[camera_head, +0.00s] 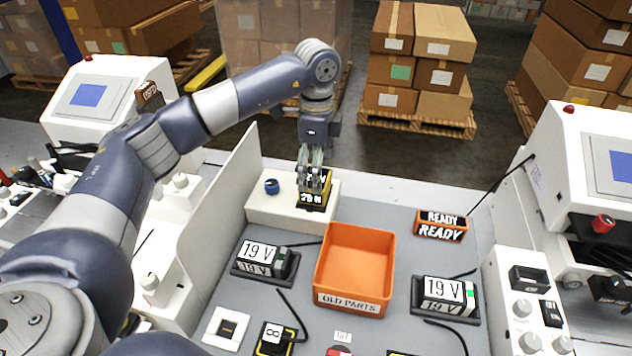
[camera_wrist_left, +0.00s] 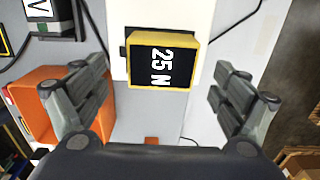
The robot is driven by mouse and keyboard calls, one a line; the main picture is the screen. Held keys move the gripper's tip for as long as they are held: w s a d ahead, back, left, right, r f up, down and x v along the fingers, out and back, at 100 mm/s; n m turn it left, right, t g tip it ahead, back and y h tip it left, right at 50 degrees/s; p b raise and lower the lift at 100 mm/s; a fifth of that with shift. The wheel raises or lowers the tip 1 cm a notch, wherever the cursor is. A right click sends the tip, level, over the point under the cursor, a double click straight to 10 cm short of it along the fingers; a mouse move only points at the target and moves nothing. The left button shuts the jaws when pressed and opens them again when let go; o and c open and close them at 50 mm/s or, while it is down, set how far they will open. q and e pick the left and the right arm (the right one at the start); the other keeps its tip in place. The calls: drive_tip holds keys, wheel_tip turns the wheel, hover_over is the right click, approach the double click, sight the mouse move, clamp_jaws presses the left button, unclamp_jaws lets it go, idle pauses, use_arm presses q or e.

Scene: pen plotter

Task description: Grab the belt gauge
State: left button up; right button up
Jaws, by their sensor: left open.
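The belt gauge (camera_head: 313,201) is a small yellow-framed block with a black face, on the white ledge at the back of the bench. In the left wrist view the gauge (camera_wrist_left: 161,60) reads "25 N" and lies between and slightly ahead of my finger pads. My left gripper (camera_head: 311,165) points down just above the gauge and partly hides it in the head view. In the wrist view the left gripper (camera_wrist_left: 155,88) is open and empty, with clear gaps on both sides of the gauge. My right gripper is not in view.
A blue knob (camera_head: 272,186) is left of the gauge on the white ledge (camera_head: 262,206). The orange "OLD PARTS" bin (camera_head: 346,298) stands in front. A white partition (camera_head: 222,200) rises to the left. Two "19 V" blocks (camera_head: 264,260) (camera_head: 446,297) flank the bin.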

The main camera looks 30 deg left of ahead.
use_arm(q)
drive_tip(key=f+p, duration=0.1)
drive_tip(key=f, duration=0.2)
drive_tip(key=shift+a+f, duration=0.2)
drive_tip(key=shift+f, duration=0.2)
drive_tip(key=shift+w+f, duration=0.1)
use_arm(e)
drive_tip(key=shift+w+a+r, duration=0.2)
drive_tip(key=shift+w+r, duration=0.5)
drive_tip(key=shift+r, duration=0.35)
use_arm(q)
drive_tip(key=shift+c, duration=1.1)
drive_tip(key=c, duration=1)
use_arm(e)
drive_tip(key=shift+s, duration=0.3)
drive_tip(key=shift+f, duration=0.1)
